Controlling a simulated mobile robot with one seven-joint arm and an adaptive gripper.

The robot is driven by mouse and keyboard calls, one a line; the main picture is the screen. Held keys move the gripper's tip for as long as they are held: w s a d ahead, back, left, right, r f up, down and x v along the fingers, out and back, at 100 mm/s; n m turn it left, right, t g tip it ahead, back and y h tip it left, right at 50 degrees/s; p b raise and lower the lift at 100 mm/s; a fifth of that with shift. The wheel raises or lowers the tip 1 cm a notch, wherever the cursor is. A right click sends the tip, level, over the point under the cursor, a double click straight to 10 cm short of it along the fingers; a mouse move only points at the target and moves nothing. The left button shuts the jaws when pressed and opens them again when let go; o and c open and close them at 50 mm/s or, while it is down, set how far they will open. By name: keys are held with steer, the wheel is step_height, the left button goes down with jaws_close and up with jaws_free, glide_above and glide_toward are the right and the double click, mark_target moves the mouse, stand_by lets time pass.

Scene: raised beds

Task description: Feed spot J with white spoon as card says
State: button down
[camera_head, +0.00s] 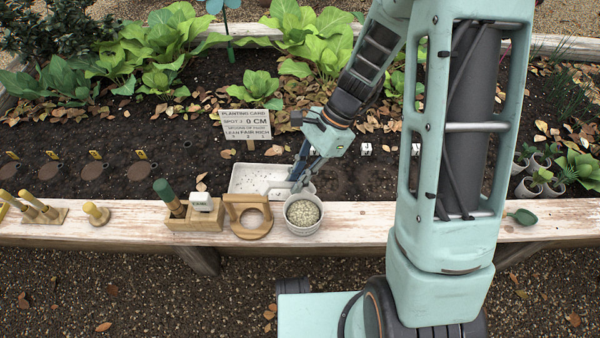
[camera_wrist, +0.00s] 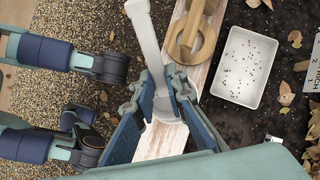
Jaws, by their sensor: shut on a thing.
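My gripper (camera_head: 300,181) is low over the bed's near edge, between the white tray and the white bowl. In the wrist view my gripper (camera_wrist: 167,98) is shut on a pale spoon (camera_wrist: 150,48), which runs up past the wooden ring stand; its far end is cut off by the frame. A white bowl (camera_head: 303,230) of pale granules stands on the plank below the gripper. The planting card (camera_head: 246,124) stands in the soil and reads "SPOT J 0 CM" and "LEAN FAIR RICH"; its smallest print is unreadable. I cannot tell which soil patch is spot J.
A white tray (camera_wrist: 225,91) with dark specks lies beside the plank. A wooden ring stand (camera_head: 250,232) and a wooden block (camera_head: 194,223) with a green-handled tool stand left of the bowl. White markers (camera_head: 366,149) stand in soil to the right. Leafy plants fill the back.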

steer(key=shift+f+b, duration=3.95)
steer(key=shift+f, duration=0.95)
steer(key=shift+f+b, duration=0.45)
steer(key=shift+f, duration=0.2)
step_height(320, 180, up, 10)
steer(key=p, duration=0.9)
steer(key=shift+r+p, duration=0.15)
steer(key=shift+p, duration=0.15)
steer(key=shift+s+a+r+t+h+p, duration=0.1)
steer(key=shift+r+t+h+p, duration=0.4)
steer(key=shift+p, duration=0.7)
steer(key=h+p, duration=0.2)
steer(key=p, duration=0.1)
steer(key=shift+r+t, duration=0.1)
steer(key=shift+t, duration=0.2)
steer(key=shift+h+p, duration=0.4)
steer(key=shift+p, duration=0.5)
